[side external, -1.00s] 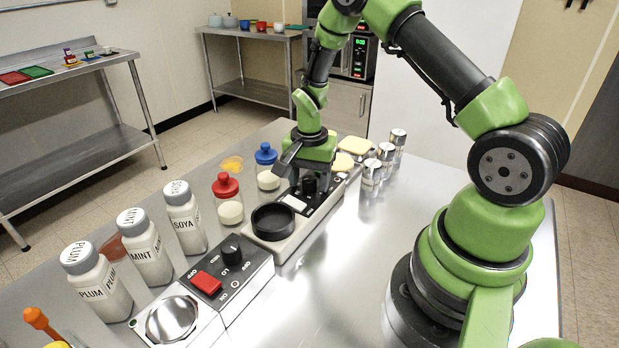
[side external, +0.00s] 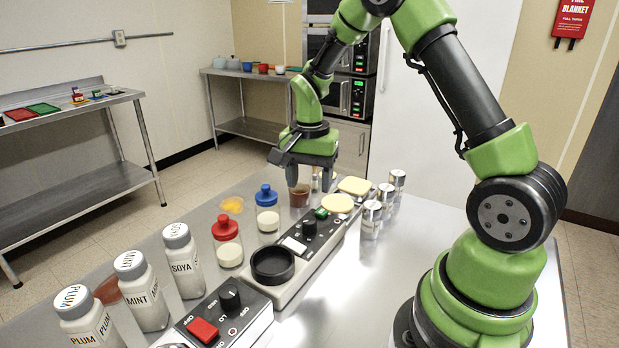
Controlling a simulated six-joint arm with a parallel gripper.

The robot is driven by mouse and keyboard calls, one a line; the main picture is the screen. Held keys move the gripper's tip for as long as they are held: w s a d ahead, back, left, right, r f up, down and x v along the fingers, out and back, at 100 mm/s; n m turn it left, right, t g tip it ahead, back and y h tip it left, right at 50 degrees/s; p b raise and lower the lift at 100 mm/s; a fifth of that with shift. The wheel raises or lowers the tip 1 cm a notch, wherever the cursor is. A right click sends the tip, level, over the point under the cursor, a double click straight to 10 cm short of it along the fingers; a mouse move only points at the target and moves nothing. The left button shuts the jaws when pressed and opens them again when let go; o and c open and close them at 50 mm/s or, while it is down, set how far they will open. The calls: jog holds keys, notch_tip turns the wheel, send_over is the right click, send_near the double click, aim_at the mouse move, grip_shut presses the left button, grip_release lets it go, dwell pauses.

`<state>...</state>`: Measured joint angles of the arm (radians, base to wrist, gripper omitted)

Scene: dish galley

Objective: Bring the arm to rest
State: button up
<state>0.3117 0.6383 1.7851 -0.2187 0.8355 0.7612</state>
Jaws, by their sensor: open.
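My green and dark grey gripper (side external: 309,178) is open in the side external view. It is raised over the far part of the steel table (side external: 420,240). A brown cup (side external: 300,196) stands just below the jaws. I cannot tell whether the fingers touch its rim. Nothing shows held between the fingers.
Near my gripper are a black-panelled device (side external: 306,238), yellow pads (side external: 354,186), silver-lidded jars (side external: 371,218), a blue-lidded jar (side external: 267,210) and a red-lidded jar (side external: 227,243). Labelled bottles (side external: 184,262) and a red-switch unit (side external: 212,318) stand nearer.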

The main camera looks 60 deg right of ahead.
jog(key=shift+r, duration=0.15)
jog(key=s+a+r+n+t, duration=0.25)
jog(key=s+a+r, duration=0.25)
jog(key=r, duration=0.3)
jog(key=s+a+r+n+t, duration=0.2)
jog(key=s+a+r+n, duration=0.2)
jog(key=r, duration=0.3)
jog(key=s+a+r+n+t+y, duration=0.1)
jog(key=s+a+n+t+y, duration=0.1)
jog(key=s, duration=0.5)
jog(key=shift+s+a+r+n+t, duration=0.3)
jog(key=shift+a+r+n+t, duration=0.1)
jog(key=shift+a+n, duration=0.65)
